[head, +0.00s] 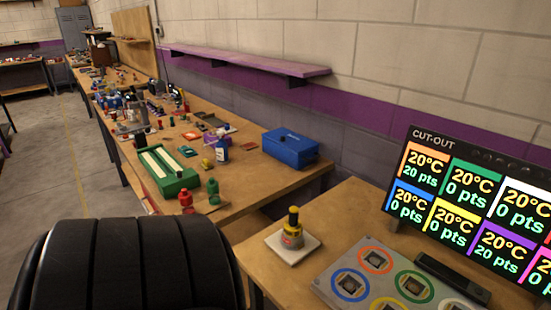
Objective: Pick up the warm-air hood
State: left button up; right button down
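What looks like the warm-air hood (292,236), a small yellow and grey dome-like piece with a dark and yellow upright knob, stands upright on a white square plate (278,247). The plate lies near the left edge of the nearer wooden table. A small red mark shows on its front. Neither of my grippers is in view, so their distance from the hood cannot be told.
Right of the hood, a grey panel (329,285) carries several coloured rings. Behind it stand a black bar (450,277) and the lit "CUT-OUT" display (470,200). A long workbench (262,181) holds a blue box (290,148), a green track piece (166,170) and small items.

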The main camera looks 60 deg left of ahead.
aim_at(292, 239)
jog(key=u, duration=1.9)
